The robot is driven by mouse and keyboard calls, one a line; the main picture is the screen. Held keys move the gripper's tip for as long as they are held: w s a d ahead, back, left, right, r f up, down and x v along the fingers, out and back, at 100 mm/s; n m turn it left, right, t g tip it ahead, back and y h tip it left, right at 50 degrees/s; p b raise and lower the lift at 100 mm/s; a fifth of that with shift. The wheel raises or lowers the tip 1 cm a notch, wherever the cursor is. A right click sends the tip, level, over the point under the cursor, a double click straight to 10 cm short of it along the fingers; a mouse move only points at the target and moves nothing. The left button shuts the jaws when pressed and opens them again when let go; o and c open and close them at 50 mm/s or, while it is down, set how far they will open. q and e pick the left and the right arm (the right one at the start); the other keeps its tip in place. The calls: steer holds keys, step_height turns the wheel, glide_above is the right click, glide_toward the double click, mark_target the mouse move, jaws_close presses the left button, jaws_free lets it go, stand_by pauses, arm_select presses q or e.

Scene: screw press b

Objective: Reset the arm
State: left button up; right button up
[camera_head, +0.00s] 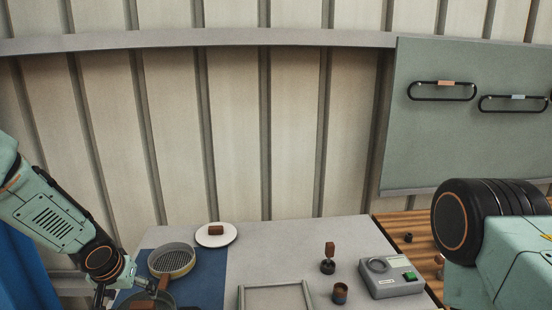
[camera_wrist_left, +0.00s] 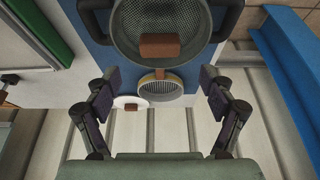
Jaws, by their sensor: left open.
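My left arm comes in from the left of the head view and reaches down to the blue mat (camera_head: 211,276). My left gripper (camera_head: 128,288) is at the bottom left, partly cut off by the frame edge, above a dark round pan with a brown block. In the left wrist view the two fingers of the left gripper (camera_wrist_left: 160,88) are wide apart, with nothing held between them. Beyond them are the dark mesh-bottomed pan (camera_wrist_left: 190,45) with side handles and the brown block (camera_wrist_left: 160,46) in it. My right gripper is not in view.
A round sieve (camera_head: 172,261) and a white plate (camera_head: 229,237) with a brown block (camera_head: 216,230) stand behind. A metal frame (camera_head: 275,287), a brown-handled tool (camera_head: 329,257), a small cup (camera_head: 340,294) and a grey device (camera_head: 391,281) are to the right. The back-middle tabletop is clear.

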mark_target(142, 303)
arm_select(q)
steer(key=v, duration=0.4)
steer(key=x, duration=1.1)
steer(key=shift+f, duration=0.1)
steer(key=shift+w, duration=0.15)
step_height(142, 303, up, 2)
steer(key=shift+r+p, duration=0.1)
steer(key=shift+p, duration=0.85)
steer(key=shift+a+f+b, duration=0.15)
steer(key=shift+f+b, duration=0.1)
steer(key=shift+b, duration=0.95)
step_height(142, 303, up, 3)
steer(key=shift+w+f+p, duration=0.1)
steer(key=shift+w+p, duration=0.1)
steer(key=shift+p, duration=1.05)
steer(key=shift+r, duration=0.3)
steer(key=shift+s+r, duration=0.2)
steer(key=shift+s, duration=0.05)
steer(key=shift+f, duration=0.1)
